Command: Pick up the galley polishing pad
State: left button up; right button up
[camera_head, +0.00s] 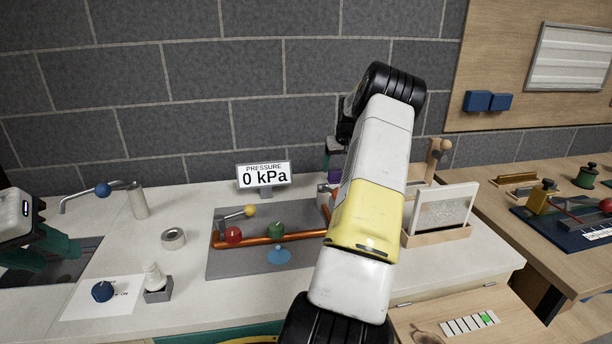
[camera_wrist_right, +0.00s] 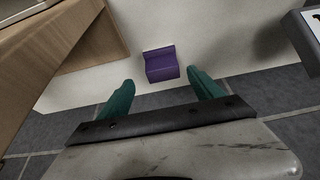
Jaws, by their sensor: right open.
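The polishing pad appears to be the small purple block (camera_wrist_right: 162,66) in the right wrist view. It rests on the pale counter, and a sliver of purple (camera_head: 335,175) shows in the head view beside my right arm. My right gripper (camera_wrist_right: 161,88) is open and empty, its green fingers spread to either side of the block and short of it. In the head view my right arm hides most of that gripper. My left gripper (camera_head: 42,246) is at the far left edge, partly cut off, over the dark sink area; its opening is unclear.
A pressure display (camera_head: 264,175) stands at the back of the counter. A copper pipe (camera_head: 285,238) with coloured valves lies on a grey mat. A wooden rack (camera_head: 436,236) holding a pale panel stands right of my right arm. A tape roll (camera_head: 173,239) lies left.

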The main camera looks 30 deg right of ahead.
aim_at(336, 171)
jog(key=x, duration=0.4)
jog(key=shift+s+a+f, duration=0.1)
jog(key=shift+a+f, duration=0.25)
jog(key=c, duration=1.5)
jog(key=shift+o, duration=0.2)
jog(key=shift+r, duration=5.05)
